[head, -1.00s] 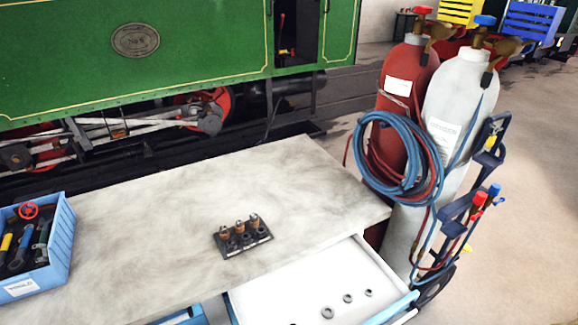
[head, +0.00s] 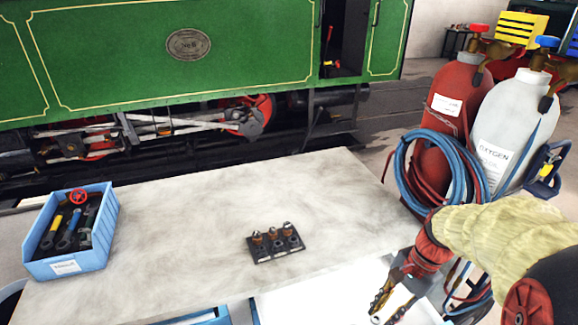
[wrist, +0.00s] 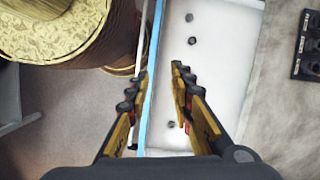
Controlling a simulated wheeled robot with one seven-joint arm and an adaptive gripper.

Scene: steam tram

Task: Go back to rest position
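My gripper (head: 388,300) is at the lower right of the head view, over the right part of the open white drawer (head: 320,302). In the wrist view its two fingers (wrist: 158,76) are spread apart, with nothing held between them. The drawer's blue edge (wrist: 152,70) runs beneath the fingers there. My arm, in a cream sleeve, reaches in from the right and hides part of the drawer and the gas bottles.
A black rack (head: 275,244) with several copper-coloured fittings stands on the grey worktop (head: 180,250). A blue toolbox (head: 95,257) is at left. A red bottle (head: 450,98) and a white oxygen bottle (head: 505,125) stand right. Small dark rings (wrist: 193,40) lie in the drawer.

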